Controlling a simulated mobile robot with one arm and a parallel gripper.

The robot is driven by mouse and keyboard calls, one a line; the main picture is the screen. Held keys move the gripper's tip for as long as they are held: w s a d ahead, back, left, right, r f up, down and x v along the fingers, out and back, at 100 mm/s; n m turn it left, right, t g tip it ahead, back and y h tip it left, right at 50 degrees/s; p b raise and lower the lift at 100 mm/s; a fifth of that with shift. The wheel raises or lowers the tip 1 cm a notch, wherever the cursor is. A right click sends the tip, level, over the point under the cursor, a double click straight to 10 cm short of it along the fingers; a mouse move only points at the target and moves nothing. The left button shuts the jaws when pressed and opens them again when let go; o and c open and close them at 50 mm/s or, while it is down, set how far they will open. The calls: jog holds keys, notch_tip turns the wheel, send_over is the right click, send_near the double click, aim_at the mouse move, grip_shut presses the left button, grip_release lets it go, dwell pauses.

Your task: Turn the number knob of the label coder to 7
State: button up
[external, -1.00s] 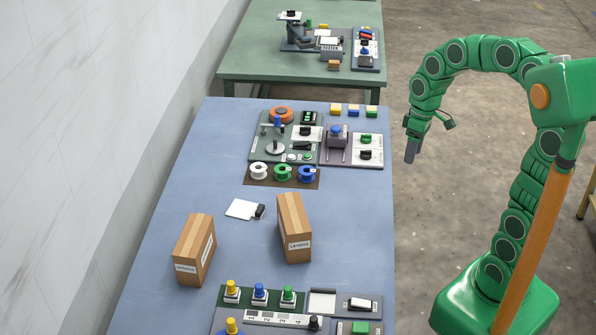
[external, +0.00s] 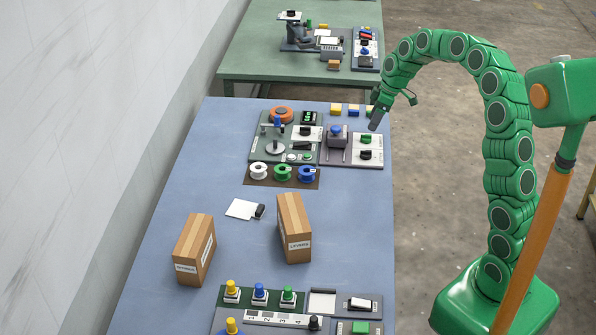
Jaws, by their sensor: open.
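The far half of the blue table holds a green-grey machine panel (external: 260,148) with an orange ring, a lever and a small dark display. A black knob (external: 305,131) sits on a white plate there. To its right, a light panel (external: 375,161) carries a green knob (external: 366,138) and a black knob (external: 366,154). Labels are too small to read, so I cannot tell which is the label coder's number knob. My gripper (external: 375,122) is open and empty, pointing down by the table's right edge, just beyond the green knob in the picture.
Yellow and blue blocks (external: 335,107) sit at the table's far edge. Spools (external: 283,173), two cartons (external: 294,228) and a near control panel (external: 262,320) occupy the table.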

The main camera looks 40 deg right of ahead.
jog(key=n+t, duration=0.1)
send_near(367, 135)
jog(key=shift+x, duration=4.35)
jog(key=shift+w, duration=0.1)
jog(key=shift+c, duration=0.3)
jog(key=c, duration=1)
